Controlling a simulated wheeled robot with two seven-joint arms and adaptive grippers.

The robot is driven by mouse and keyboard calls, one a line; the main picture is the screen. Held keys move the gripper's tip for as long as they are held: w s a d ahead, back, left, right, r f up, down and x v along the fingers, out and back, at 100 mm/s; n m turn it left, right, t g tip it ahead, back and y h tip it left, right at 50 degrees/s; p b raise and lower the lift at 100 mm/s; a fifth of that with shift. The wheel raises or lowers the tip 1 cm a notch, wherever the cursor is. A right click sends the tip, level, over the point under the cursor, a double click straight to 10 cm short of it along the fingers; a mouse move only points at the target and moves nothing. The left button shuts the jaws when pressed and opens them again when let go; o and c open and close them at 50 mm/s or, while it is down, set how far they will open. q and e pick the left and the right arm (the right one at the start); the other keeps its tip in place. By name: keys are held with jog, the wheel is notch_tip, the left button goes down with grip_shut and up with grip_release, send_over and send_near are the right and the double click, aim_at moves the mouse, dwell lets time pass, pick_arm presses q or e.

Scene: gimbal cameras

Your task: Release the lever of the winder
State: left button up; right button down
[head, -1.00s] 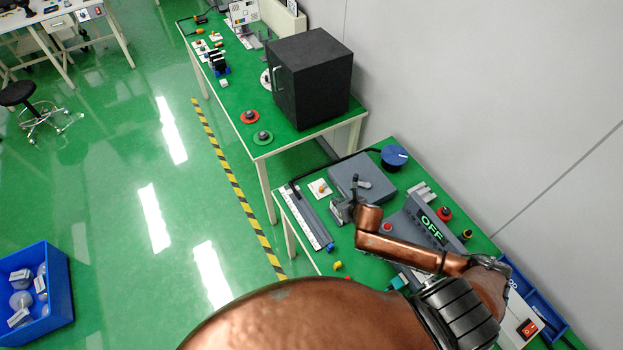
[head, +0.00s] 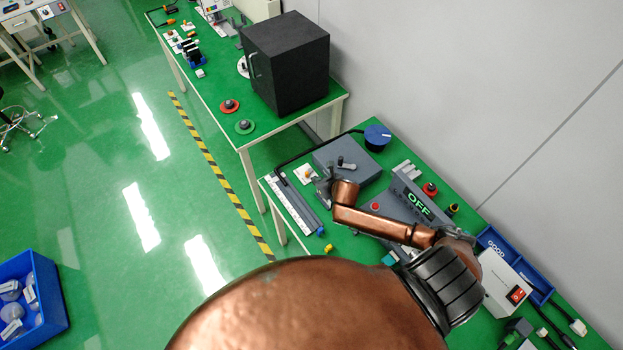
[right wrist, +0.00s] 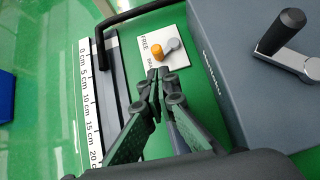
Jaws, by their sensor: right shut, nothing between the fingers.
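The winder (head: 335,156) is a grey box with a black-handled crank on top; the box (right wrist: 222,60) and crank handle (right wrist: 282,30) also show in the right wrist view. Beside it lies a white plate (right wrist: 143,33) marked FREE, with a second word partly hidden. On the plate is a small lever with an orange knob (right wrist: 157,50) and a grey round part. My right gripper (right wrist: 157,75) is shut and empty, its tips over the plate's near edge, close to the knob. In the head view, the right gripper (head: 322,186) is beside the winder. My left gripper is out of view.
A ruler rail (head: 290,205) runs along the table's left edge, and a black bar frame (right wrist: 103,50) stands beside the plate. A black cabinet (head: 285,65) stands on the table behind.

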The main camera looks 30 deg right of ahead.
aim_at(308, 177)
jog(key=x, duration=0.4)
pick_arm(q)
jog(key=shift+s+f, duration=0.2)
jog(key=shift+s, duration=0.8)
pick_arm(e)
jog(key=shift+w+f, duration=0.45)
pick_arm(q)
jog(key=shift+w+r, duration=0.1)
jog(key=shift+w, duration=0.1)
